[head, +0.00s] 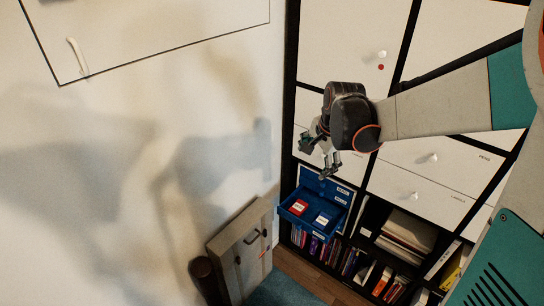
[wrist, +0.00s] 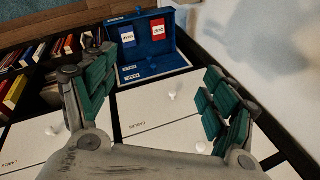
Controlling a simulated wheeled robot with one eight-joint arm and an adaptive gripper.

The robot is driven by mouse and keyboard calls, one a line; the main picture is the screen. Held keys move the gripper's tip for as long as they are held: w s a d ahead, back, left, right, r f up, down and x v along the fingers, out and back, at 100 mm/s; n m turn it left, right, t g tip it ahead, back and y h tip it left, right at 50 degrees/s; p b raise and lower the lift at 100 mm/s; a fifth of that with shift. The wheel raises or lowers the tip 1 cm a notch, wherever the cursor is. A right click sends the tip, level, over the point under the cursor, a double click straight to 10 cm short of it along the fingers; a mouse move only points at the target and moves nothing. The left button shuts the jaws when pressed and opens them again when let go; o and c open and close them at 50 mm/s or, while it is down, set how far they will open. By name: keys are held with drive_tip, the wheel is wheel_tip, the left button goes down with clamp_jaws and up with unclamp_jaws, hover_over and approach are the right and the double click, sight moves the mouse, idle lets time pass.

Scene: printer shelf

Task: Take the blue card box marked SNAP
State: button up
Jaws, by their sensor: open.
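A small blue card box with a pale label (head: 322,219) lies in an open blue case (head: 312,231), to the right of a red card box (head: 299,207). In the wrist view the blue card box (wrist: 127,37) is left of the red one (wrist: 158,29), and both labels look upside down and are too small to read surely. My gripper (head: 318,157) is open and empty, above the case and apart from it. In the wrist view its fingers (wrist: 160,80) spread wide, with the case (wrist: 152,66) beyond them.
The case stands out from a dark-framed shelf unit with white drawers (head: 433,157) and small knobs. Books (head: 348,262) fill the lower shelves. A plain wall (head: 150,190) is to the left. A grey panel-like case (head: 240,250) and a dark cylinder (head: 204,275) stand on the floor.

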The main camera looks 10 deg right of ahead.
drive_tip(key=w+d+f+m+g, duration=0.1)
drive_tip(key=w+d+f+m, duration=0.2)
drive_tip(key=f, duration=0.3)
drive_tip(key=w+d+f+m, duration=0.3)
drive_tip(key=w+d+f, duration=0.1)
drive_tip(key=f, duration=0.2)
drive_tip(key=m+g+y+b, duration=0.1)
drive_tip(key=m+g+b, duration=0.1)
drive_tip(key=m, duration=0.6)
hover_over(322, 221)
drive_tip(key=f, duration=2.7)
drive_tip(key=shift+d, duration=0.35)
drive_tip(key=f+b, duration=0.3)
drive_tip(key=f, duration=0.2)
drive_tip(key=shift+a+f, duration=0.1)
drive_tip(key=shift+a, duration=0.1)
drive_tip(key=c, duration=0.7)
